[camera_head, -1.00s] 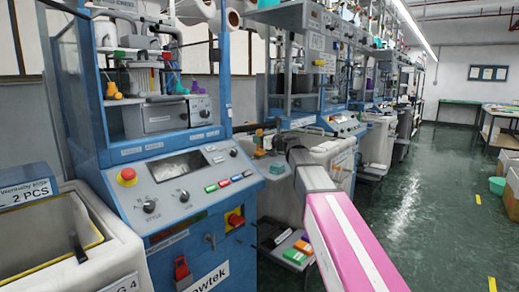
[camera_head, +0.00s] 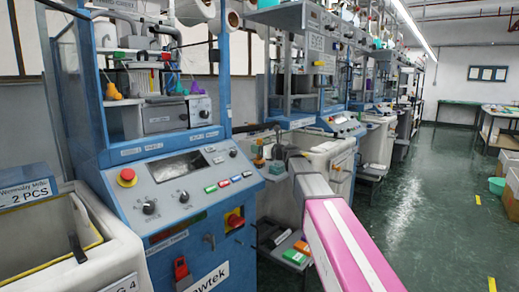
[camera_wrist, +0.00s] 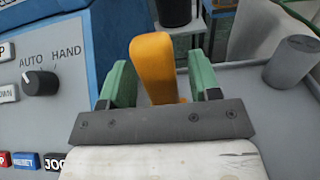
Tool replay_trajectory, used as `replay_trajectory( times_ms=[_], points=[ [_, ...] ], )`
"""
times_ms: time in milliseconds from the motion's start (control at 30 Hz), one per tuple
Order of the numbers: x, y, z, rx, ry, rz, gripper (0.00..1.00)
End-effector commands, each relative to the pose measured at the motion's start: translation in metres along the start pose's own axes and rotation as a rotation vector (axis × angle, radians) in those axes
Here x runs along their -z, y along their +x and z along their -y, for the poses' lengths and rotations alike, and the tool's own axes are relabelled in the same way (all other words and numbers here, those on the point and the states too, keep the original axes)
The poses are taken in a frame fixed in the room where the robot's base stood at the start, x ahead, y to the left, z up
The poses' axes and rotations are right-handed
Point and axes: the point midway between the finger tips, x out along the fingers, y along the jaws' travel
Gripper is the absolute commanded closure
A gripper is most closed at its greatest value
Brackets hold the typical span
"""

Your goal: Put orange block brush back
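The orange block brush (camera_wrist: 156,68) stands between the two green fingers of my gripper (camera_wrist: 163,85) in the wrist view. It leans a little to the left, and its lower end is hidden behind the dark finger plate. The fingers stand close on either side of it, and it appears held. No bristles show.
A grey cylinder (camera_wrist: 292,62) stands on the grey surface at right. The green aisle floor (camera_head: 430,190) is clear.

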Motion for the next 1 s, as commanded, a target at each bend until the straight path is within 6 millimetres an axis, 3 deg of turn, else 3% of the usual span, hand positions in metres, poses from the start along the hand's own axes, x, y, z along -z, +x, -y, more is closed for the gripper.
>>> replay_trajectory(
  times_ms=[167, 700, 1000],
  points=[
    [-0.002, -0.003, 0.000, 0.000, 0.000, 0.000, 0.43],
    [-0.002, -0.098, -0.002, 0.002, -0.001, 0.000, 0.43],
    [-0.002, -0.120, 0.000, 0.000, 0.000, 0.000, 0.43]
  ],
)
